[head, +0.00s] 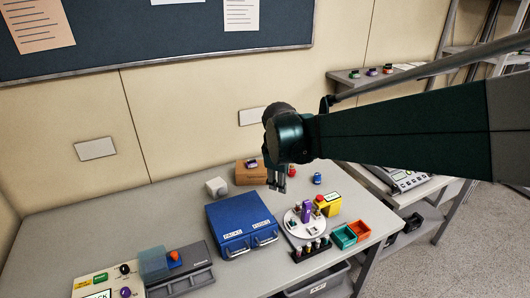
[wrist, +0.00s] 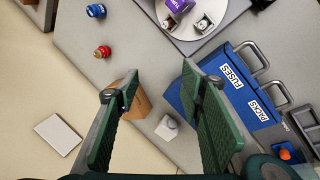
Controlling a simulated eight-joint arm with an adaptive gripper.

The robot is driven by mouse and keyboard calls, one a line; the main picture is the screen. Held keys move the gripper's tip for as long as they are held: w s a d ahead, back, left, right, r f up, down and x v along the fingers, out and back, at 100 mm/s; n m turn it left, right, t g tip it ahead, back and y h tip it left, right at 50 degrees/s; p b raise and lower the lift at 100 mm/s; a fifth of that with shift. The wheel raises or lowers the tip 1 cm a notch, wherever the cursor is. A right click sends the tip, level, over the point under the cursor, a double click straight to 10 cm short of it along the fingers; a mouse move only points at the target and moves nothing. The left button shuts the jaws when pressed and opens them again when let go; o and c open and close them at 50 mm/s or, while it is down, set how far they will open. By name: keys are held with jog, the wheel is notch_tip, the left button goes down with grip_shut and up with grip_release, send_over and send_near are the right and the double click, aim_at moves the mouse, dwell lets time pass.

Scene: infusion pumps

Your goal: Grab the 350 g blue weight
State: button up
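A small blue weight (head: 317,178) stands on the table's back right in the head view. It shows at the top left of the wrist view (wrist: 96,10), with a pale marking too small to read. A red weight (head: 291,170) stands near it and also shows in the wrist view (wrist: 102,51). My gripper (wrist: 160,70) is open, with nothing between its two green fingers. In the head view my gripper (head: 277,183) hangs above the table, to the left of the blue weight and apart from it.
A blue case (head: 228,222) labelled fuses and packs stands in front. A round white turntable (head: 291,222) holds several small items. A cardboard box (head: 250,178) and white block (head: 216,187) stand behind. Teal and orange bins (head: 344,239) are at right. Several weights sit on a wall shelf (head: 350,76).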

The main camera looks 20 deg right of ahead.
jog(key=w+d+f+n+g+h+p, duration=0.1)
jog(key=w+d+f+n+g+p, duration=0.25)
jog(key=w+d, duration=0.7)
jog(key=n+p, duration=0.5)
jog(key=p, duration=0.1)
send_near(317, 174)
notch_tip(317, 174, down, 3)
jog(key=shift+w+d+r+g+h, duration=0.1)
jog(key=shift+w+d+g+h, duration=0.1)
jog(key=shift+d+g+h, duration=0.2)
jog(key=shift+b+x, duration=0.3)
jog(key=shift+x, duration=0.95)
jog(key=shift+x, duration=2.65)
jog(key=shift+s+a, duration=0.1)
jog(key=shift+a, duration=0.1)
